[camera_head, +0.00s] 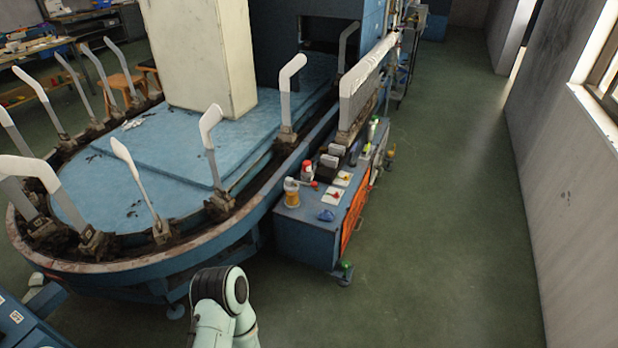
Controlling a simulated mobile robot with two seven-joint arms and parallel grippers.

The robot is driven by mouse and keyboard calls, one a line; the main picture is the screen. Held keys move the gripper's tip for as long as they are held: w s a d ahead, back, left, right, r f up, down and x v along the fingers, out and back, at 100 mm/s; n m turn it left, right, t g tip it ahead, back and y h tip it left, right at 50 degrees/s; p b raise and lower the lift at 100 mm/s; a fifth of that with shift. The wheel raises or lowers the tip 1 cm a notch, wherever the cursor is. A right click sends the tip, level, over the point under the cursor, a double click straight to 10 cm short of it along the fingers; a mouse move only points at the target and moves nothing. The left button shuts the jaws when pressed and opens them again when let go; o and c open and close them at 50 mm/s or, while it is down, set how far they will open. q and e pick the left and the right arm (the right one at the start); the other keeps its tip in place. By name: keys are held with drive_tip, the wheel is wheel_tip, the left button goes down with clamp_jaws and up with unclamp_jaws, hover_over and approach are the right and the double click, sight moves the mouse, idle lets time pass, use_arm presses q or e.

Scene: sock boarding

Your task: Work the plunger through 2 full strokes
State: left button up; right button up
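I cannot make out a plunger for certain. A small orange-yellow container (291,192) with a pale top stands upright at the near left corner of the blue cabinet (304,236). A red-and-white bottle (307,170) stands behind it. Small red-handled items on pale plates (332,195) lie to its right; they are too small to tell apart. One pale green arm link of mine with a dark joint rises from the bottom edge, well short of the cabinet. Neither gripper shows, and nothing is seen touching the container.
A large blue oval machine (130,160) with several upright white sock forms (290,73) on its rim fills the left. The green floor (440,210) to the right is clear up to the grey wall (560,180).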

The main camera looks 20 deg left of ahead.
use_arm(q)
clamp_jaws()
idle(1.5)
